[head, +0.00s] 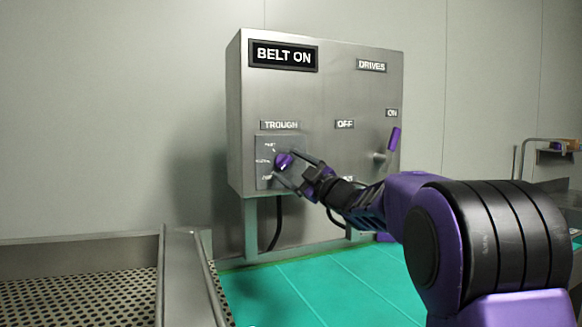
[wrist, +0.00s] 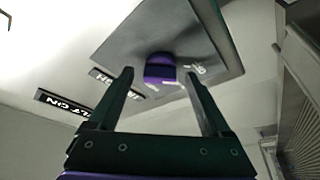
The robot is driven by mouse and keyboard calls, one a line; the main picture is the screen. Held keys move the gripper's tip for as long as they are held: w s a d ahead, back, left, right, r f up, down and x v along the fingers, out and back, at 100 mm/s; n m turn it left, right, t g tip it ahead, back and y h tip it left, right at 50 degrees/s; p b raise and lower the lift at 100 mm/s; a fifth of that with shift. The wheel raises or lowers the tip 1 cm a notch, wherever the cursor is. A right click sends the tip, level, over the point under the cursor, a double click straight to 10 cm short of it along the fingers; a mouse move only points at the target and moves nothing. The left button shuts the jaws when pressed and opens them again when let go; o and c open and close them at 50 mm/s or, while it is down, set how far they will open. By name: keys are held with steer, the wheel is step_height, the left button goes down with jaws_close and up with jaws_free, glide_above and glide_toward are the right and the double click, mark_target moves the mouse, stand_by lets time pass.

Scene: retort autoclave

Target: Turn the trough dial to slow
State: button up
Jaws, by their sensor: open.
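The trough dial is a purple knob (head: 283,160) on a grey square plate (head: 264,148), low on the left of the steel control box's front, under the TROUGH label. White marks line the plate's left side, too small to read surely. My gripper (head: 292,170) reaches in from the right and is open at the knob. In the wrist view the knob (wrist: 160,68) lies between the two spread fingertips (wrist: 158,76), with gaps on both sides. Which mark the knob points to is unclear.
The control box (head: 320,90) shows a BELT ON display (head: 283,56). A purple-handled DRIVES lever (head: 393,140) stands at its right, by the ON label, above my forearm. A green surface (head: 300,290) and a perforated metal trough (head: 75,292) lie below.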

jaws_close()
stand_by(0.3)
